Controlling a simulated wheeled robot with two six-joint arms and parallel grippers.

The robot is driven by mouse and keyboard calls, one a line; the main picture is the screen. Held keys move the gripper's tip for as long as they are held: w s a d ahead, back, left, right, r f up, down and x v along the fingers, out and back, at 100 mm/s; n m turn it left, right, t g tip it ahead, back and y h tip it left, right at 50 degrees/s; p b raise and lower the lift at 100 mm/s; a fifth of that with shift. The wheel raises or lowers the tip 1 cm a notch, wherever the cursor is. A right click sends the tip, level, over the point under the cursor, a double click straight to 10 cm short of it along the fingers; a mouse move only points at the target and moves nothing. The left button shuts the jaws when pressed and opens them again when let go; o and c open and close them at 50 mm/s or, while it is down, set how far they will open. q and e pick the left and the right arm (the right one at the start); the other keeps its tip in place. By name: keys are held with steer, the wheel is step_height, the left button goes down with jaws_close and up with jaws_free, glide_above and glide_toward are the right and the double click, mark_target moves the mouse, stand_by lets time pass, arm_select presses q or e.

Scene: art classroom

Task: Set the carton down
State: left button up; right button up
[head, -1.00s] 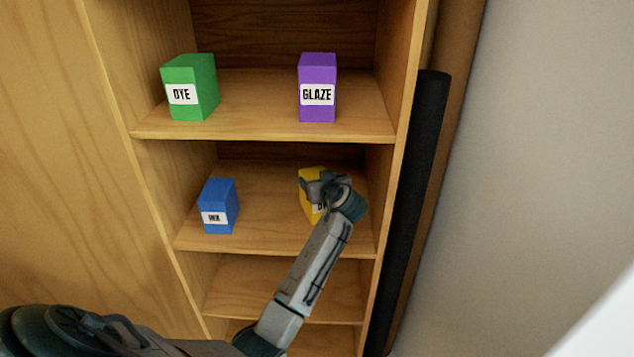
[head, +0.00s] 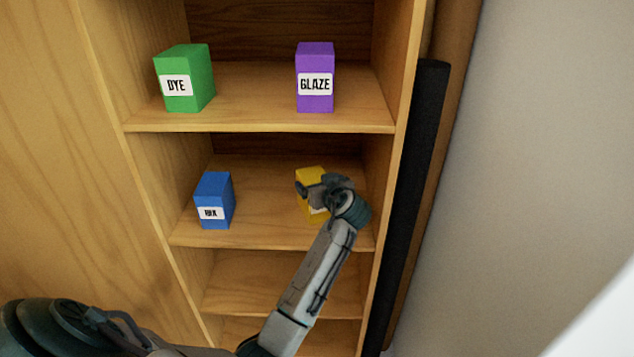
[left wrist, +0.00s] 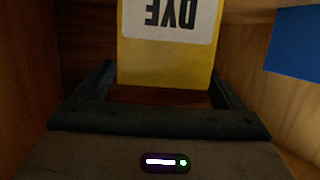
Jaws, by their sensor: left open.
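The yellow carton (head: 312,207) stands on the shelf at the right, partly hidden behind my left gripper. In the left wrist view the carton (left wrist: 168,62) fills the top middle, with a white label reading "DYE" upside down in the picture. My left gripper (head: 324,187) is open around the carton. In the left wrist view a dark finger of this gripper (left wrist: 162,82) shows on each side of the carton, with gaps visible near the palm. My right gripper is not in view.
A blue INK carton (head: 215,198) stands left on the same shelf (head: 265,222). A green DYE carton (head: 184,75) and a purple GLAZE carton (head: 315,70) stand on the shelf above. The cabinet's right side wall (head: 400,130) is close to my gripper. The lower shelf (head: 240,285) looks bare where visible.

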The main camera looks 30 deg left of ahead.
arm_select(q)
steer(key=b+v, duration=0.1)
steer(key=v, duration=0.9)
steer(key=shift+b, duration=0.3)
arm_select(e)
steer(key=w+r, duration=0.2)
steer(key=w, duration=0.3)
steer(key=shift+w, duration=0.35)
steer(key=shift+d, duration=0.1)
